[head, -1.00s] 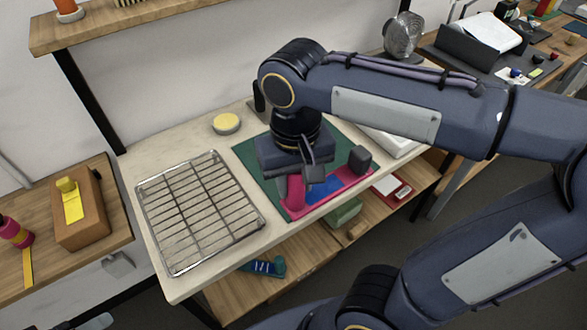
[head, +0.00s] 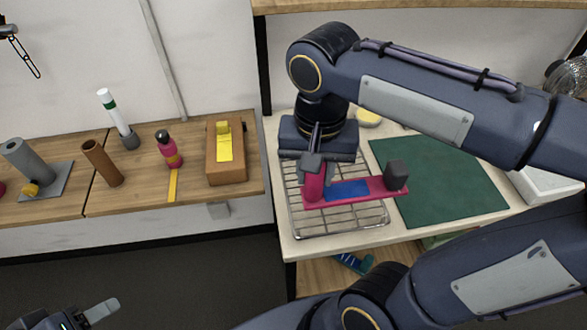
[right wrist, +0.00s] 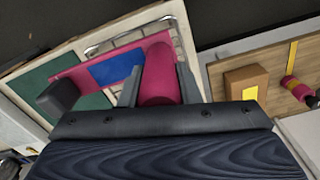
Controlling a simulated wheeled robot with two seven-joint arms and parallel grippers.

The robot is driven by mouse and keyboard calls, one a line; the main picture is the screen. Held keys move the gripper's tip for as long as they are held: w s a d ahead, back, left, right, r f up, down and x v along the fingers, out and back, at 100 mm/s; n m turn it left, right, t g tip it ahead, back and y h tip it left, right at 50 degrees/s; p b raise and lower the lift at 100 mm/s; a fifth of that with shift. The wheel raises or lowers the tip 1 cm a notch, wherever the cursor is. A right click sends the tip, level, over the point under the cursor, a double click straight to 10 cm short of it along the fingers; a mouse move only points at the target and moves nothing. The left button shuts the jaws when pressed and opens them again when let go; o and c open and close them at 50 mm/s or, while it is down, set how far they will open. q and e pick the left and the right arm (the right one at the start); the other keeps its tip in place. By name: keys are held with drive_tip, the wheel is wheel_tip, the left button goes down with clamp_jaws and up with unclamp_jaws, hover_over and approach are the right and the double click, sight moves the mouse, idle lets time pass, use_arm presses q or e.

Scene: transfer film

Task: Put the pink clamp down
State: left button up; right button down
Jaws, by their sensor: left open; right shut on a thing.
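The pink clamp (head: 370,190) is a long pink bar with a blue patch and a dark grey block at its right end. My right gripper (head: 314,172) is shut on its upright round pink part at the left end. The clamp is over the front of the wire rack (head: 340,228); I cannot tell whether it touches. In the right wrist view the pink round part (right wrist: 159,75) sits between the fingers, with the bar reaching left. My left gripper (head: 85,314) is at the bottom left, open and partly cut off, with nothing seen in it.
The green mat (head: 440,185) lies bare to the right of the rack. A yellow round thing (head: 368,117) is behind it. The left wooden bench holds a brown block (head: 226,165), a pink bottle (head: 168,150) and a brown tube (head: 102,164). A gap separates bench and table.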

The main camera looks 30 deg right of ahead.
drive_tip(key=w+d+f, duration=0.1)
drive_tip(key=w+f, duration=0.3)
drive_tip(key=w+d+f+p, duration=0.1)
drive_tip(key=w+f, duration=0.2)
drive_tip(key=f, duration=0.1)
drive_tip(key=w+d+f+p, duration=0.1)
drive_tip(key=w+f, duration=0.3)
drive_tip(key=shift+w+d, duration=0.1)
drive_tip(key=shift+w, duration=0.2)
drive_tip(key=shift+f, duration=0.2)
drive_tip(key=c, duration=1.1)
unclamp_jaws()
drive_tip(key=shift+o, duration=0.2)
